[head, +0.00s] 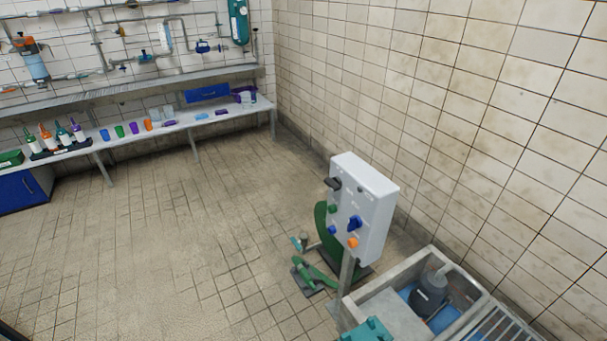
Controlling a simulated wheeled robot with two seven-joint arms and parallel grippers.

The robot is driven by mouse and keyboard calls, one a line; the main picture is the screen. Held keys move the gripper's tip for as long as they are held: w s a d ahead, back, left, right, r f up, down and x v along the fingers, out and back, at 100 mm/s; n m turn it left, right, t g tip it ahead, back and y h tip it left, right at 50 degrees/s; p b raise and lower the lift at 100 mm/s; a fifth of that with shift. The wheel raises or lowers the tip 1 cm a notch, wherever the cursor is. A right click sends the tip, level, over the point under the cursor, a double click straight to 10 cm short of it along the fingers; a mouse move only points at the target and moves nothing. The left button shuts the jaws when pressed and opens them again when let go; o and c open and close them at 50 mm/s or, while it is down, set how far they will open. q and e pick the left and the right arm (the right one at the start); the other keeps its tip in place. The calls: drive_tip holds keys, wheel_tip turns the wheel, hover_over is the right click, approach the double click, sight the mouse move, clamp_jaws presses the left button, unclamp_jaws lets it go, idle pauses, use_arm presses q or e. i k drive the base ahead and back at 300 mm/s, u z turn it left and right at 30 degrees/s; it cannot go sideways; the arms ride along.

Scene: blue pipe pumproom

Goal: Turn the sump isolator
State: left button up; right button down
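A white control box (371,205) stands on a grey post beside the sump pit. Its front face carries a black handle (333,184) at the upper left, a green button (332,209), a larger blue knob (354,223), a small blue button (332,230) and an orange button (352,242). I cannot read any label, so I cannot tell which one is the sump isolator. The sump pit (387,297) has a pale rim and holds a dark pump (430,292) in blue water. Neither of my grippers shows in the head view.
A green wheel-like part (322,236) and green pieces (315,274) sit on the floor behind and left of the post. A teal object (367,331) is at the bottom edge. A shelf (172,125) with bottles and cups lines the far wall. The tiled floor (170,240) at left is clear.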

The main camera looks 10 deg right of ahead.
sight(335, 183)
drive_tip(key=z, duration=0.3)
drive_tip(key=i, duration=0.9)
drive_tip(key=z, duration=0.6)
